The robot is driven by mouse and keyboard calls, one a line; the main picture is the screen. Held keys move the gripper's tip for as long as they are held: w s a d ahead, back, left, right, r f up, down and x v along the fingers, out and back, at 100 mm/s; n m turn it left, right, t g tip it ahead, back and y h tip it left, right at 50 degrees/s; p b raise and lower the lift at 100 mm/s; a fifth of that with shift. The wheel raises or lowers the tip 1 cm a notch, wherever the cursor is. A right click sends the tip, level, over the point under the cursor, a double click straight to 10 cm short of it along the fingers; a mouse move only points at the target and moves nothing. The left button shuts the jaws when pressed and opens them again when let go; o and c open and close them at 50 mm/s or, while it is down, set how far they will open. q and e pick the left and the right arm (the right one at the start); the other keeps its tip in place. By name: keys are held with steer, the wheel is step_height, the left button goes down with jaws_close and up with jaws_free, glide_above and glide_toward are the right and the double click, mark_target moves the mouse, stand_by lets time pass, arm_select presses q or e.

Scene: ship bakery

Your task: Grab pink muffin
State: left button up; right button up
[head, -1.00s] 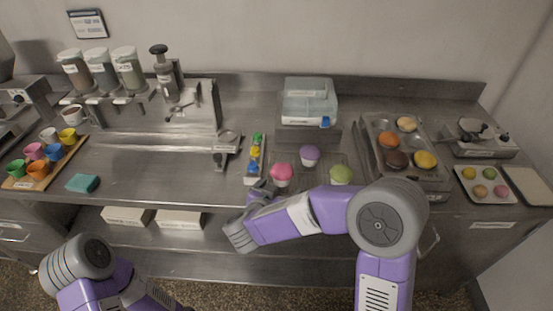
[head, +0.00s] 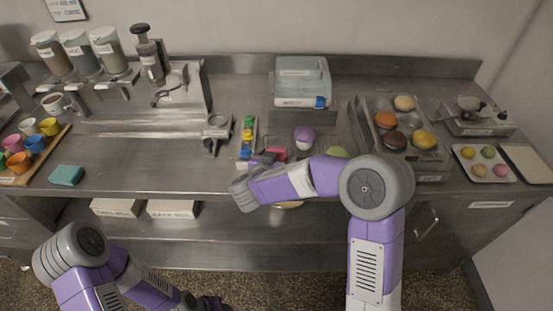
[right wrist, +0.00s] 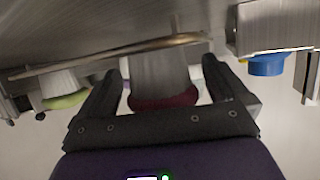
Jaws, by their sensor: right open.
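The pink muffin (head: 275,154) stands on the steel counter near its front edge, partly hidden by my right gripper in the head view. My right gripper (head: 264,158) is open at it. In the right wrist view the muffin's grey cup and dark pink top (right wrist: 165,100) sit between the two spread fingers (right wrist: 163,88); I cannot tell whether they touch it. The purple muffin (head: 304,138) stands behind and to the right. The green muffin (head: 337,152) is half hidden behind my right arm. My left gripper (head: 208,303) is low at the bottom edge, its jaws unclear.
A narrow tray of coloured bottles (head: 246,152) stands just left of the pink muffin. A clear-lidded box (head: 302,75) is behind. A teal sponge (head: 66,175) lies at left, with bare counter between.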

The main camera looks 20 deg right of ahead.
steer(key=shift+c, duration=0.5)
steer(key=c, duration=0.8)
steer(key=shift+r, duration=0.1)
